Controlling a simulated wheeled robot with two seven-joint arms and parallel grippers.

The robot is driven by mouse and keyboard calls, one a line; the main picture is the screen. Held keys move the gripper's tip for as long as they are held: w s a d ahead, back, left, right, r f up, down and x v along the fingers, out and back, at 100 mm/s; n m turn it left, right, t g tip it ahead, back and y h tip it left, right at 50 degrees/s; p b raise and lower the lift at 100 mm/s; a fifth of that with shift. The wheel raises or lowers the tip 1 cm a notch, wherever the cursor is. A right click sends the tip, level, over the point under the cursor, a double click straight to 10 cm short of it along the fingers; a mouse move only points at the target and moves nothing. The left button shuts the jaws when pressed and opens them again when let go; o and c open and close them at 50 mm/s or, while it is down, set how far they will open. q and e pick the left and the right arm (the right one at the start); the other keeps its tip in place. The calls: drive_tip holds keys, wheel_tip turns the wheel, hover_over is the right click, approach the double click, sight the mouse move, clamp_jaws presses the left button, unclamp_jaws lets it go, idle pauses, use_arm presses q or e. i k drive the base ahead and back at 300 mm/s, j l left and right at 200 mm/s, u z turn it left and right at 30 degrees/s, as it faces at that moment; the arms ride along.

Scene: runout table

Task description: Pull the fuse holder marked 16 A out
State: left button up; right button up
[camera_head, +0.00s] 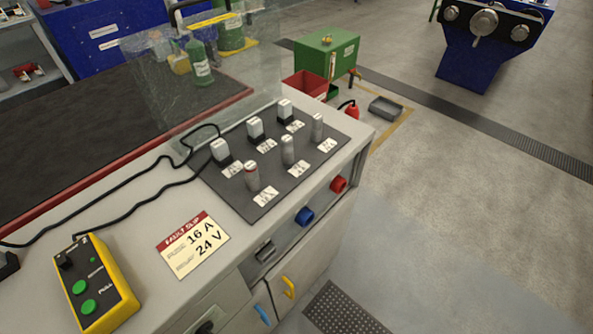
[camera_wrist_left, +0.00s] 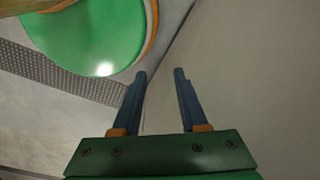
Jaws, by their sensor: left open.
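A dark panel (camera_head: 228,195) on the grey bench top carries two rows of upright fuse holders. The back row has three blocky white-topped holders: the left one (camera_head: 221,150), the middle one (camera_head: 255,128) and the right one (camera_head: 284,109). The front row has three rounder grey holders: the left one (camera_head: 252,177) with a reddish top, the middle one (camera_head: 288,150) and the right one (camera_head: 317,128). Each has a white label too small to read, so I cannot tell which is 16 A. My left gripper (camera_wrist_left: 160,72) is open and empty, seen only in the left wrist view.
A yellow button box (camera_head: 95,285) with black cables lies at the left. A clear screen (camera_head: 200,80) stands behind the panel. Blue (camera_head: 304,216) and red (camera_head: 338,184) knobs stick out of the bench front.

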sight(250, 166)
drive_tip(key=k+j+u, duration=0.25)
drive_tip(key=u, duration=0.25)
drive_tip(key=k+j+u, duration=0.15)
drive_tip(key=j+u, duration=0.35)
drive_tip(key=k+j+u, duration=0.1)
drive_tip(key=j+u, duration=1.4)
drive_tip(key=i+j, duration=0.05)
